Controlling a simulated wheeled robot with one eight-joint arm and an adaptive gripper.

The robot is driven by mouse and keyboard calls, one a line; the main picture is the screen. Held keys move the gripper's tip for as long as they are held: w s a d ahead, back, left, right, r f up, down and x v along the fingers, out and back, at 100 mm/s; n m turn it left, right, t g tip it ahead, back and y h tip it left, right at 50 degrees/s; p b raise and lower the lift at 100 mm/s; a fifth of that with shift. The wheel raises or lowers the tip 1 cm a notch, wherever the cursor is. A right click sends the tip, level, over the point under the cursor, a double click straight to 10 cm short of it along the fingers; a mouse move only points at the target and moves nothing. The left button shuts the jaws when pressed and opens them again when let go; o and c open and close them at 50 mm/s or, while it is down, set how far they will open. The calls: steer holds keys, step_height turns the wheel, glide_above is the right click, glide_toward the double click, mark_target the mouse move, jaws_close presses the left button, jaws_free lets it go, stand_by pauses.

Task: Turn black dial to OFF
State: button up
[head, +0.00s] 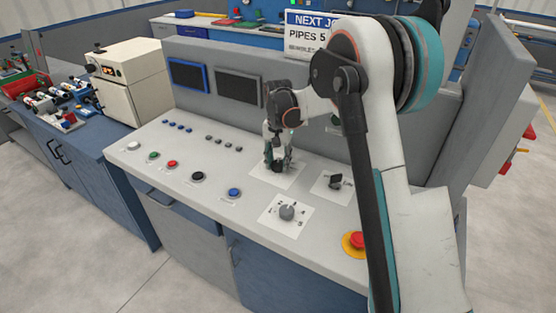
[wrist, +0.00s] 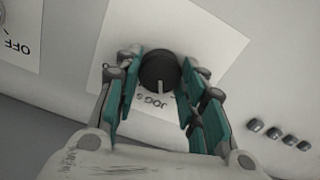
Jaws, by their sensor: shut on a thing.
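A round black dial (wrist: 159,68) sits on a white label plate (wrist: 215,45) between the teal fingers in the wrist view. Its pale pointer line points down in that picture, towards lettering that reads upside down as "JOG". My gripper (wrist: 160,88) is shut on the dial, with a finger pad at each side. In the head view my gripper (head: 278,168) reaches down onto the panel and mostly hides this dial. A black switch knob (head: 335,182) stands on another white plate to its right. A label reading "OFF" (wrist: 17,47) shows upside down at the wrist view's left.
A grey rotary dial (head: 286,212) sits on a white plate nearer me. A red emergency button (head: 356,241) is at the panel's front right. Several coloured push buttons (head: 172,164) line the left. Two dark screens (head: 238,87) stand behind. My arm covers the right side.

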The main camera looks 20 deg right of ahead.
mark_target(278, 163)
steer(key=n+p, duration=0.1)
steer(key=n, duration=0.5)
steer(key=shift+n, duration=0.3)
stand_by(0.4)
steer(key=o, duration=1.1)
step_height(278, 163, up, 12)
